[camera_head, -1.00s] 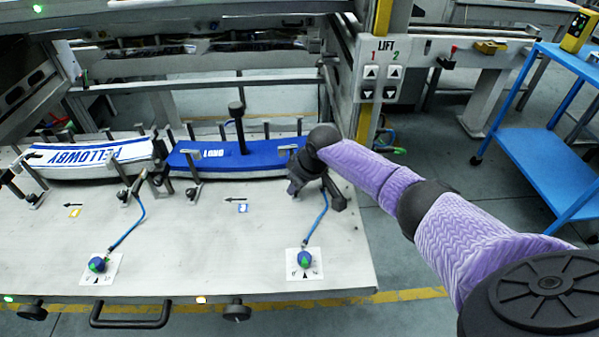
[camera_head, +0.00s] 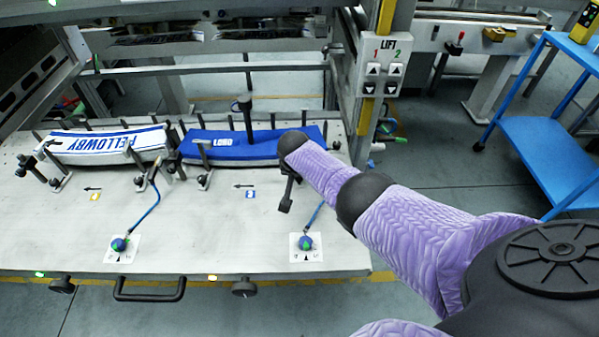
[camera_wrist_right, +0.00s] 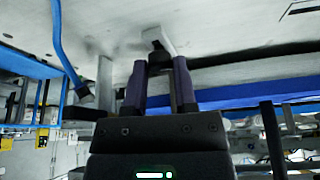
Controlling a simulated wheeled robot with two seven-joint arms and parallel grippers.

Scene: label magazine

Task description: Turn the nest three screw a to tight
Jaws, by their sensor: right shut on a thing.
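My right gripper (camera_head: 287,196) is at the right end of the blue part marked LOGO (camera_head: 232,148), low over the bench top, and mostly hidden by my wrist in the head view. In the right wrist view my right gripper (camera_wrist_right: 160,62) has both fingers closed around a small dark knob (camera_wrist_right: 159,56), which I take to be the screw. The knob sits against a light metal block (camera_wrist_right: 154,38) at the bench surface. The screw's marking and how tight it is cannot be read. My left gripper is not in view.
A white part marked PELLOWBY (camera_head: 100,147) lies in the nest to the left. A LIFT button panel (camera_head: 384,68) and a blue cart (camera_head: 545,150) are at the right.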

